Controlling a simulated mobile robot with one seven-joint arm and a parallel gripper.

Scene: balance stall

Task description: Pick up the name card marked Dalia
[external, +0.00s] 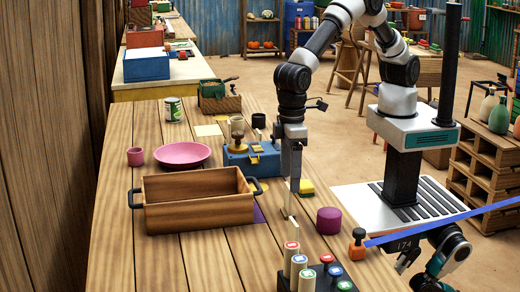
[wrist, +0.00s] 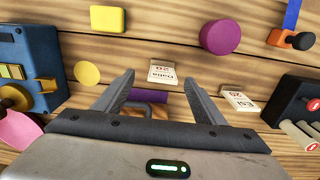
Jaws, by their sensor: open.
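The name card marked Dalia (wrist: 163,74) is a small cream card with dark print, reading upside down in the wrist view. It appears between the tips of my gripper (wrist: 159,78), whose two fingers are apart with nothing held. A second cream card, marked Esi (wrist: 239,99), is to the right, just outside the right finger. In the external view my gripper (external: 289,213) points down, low over the table beside the wooden tray. A pale card (external: 294,229) shows just below it there; its print cannot be read. I cannot tell whether the fingers touch the Dalia card.
A purple cylinder (wrist: 220,37) and yellow block (wrist: 107,19) are near the cards. A black rack (wrist: 288,98) with capped cylinders is at right, a blue box (wrist: 45,50) at left. The wooden tray (external: 195,215) stands left of my gripper. An orange-based stamp (external: 357,250) is near the table edge.

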